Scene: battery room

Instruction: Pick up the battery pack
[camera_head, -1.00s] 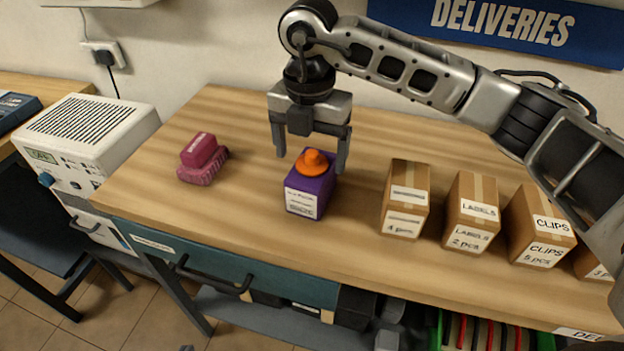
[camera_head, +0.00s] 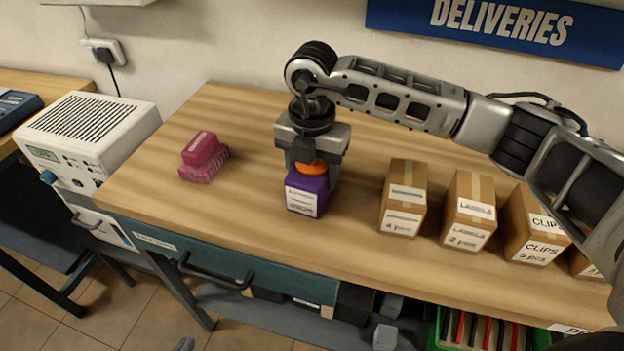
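The battery pack (camera_head: 305,197), a purple box with white labels and an orange knob (camera_head: 311,167) on top, stands upright on the wooden bench. My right gripper (camera_head: 312,178), on the arm coming in from the right, points down directly over it. Its fingers reach down beside the knob and the upper part of the pack. One finger shows along the pack's right side; the other is partly hidden. I cannot tell whether the fingers press on the pack. The pack appears to rest on the bench. My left gripper is not in view.
A pink brush-like object (camera_head: 203,158) lies to the left on the bench (camera_head: 240,225). Cardboard boxes (camera_head: 404,198) stand in a row to the right, the nearest a short gap from the pack. A white device (camera_head: 90,135) stands left of the bench. The wall is behind.

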